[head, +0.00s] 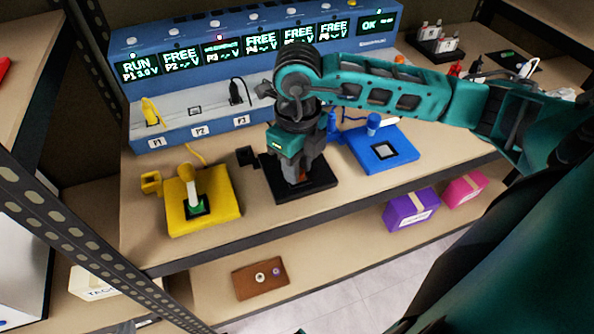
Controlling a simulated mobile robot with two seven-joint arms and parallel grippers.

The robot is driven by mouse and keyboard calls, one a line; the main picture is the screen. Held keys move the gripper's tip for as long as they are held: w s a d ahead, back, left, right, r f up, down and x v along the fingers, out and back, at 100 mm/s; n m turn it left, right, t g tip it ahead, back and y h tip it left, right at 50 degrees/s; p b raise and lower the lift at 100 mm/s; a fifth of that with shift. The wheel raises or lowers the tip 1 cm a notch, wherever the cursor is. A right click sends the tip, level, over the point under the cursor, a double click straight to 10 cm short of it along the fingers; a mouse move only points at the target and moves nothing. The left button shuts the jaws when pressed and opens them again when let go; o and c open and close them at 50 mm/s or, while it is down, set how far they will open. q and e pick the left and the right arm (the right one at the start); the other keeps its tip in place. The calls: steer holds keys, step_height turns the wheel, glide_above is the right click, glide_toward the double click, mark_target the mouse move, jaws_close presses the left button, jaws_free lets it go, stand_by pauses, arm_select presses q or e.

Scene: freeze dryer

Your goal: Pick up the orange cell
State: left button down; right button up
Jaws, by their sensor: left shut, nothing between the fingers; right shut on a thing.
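My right gripper (296,178) points down over a black fixture (318,189) on the bench, between the yellow and blue fixtures. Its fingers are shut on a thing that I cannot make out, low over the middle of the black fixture. The gripper body and arm hide most of that spot. I cannot pick out the orange cell for sure. A small orange object (399,59) shows at the back right, beside the blue console; I cannot tell what it is. My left gripper is not in view.
The yellow fixture (226,204) holds an upright white and green piece. The blue fixture (400,158) has a square socket. A blue console (150,100) with lit displays stands behind. A black rack (440,56) is back right. Purple (408,209) and pink (462,190) boxes sit below.

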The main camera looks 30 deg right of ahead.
steer(key=shift+r, duration=0.1)
stand_by(0.3)
steer(key=shift+r+p, duration=1.75)
steer(key=shift+r, duration=0.7)
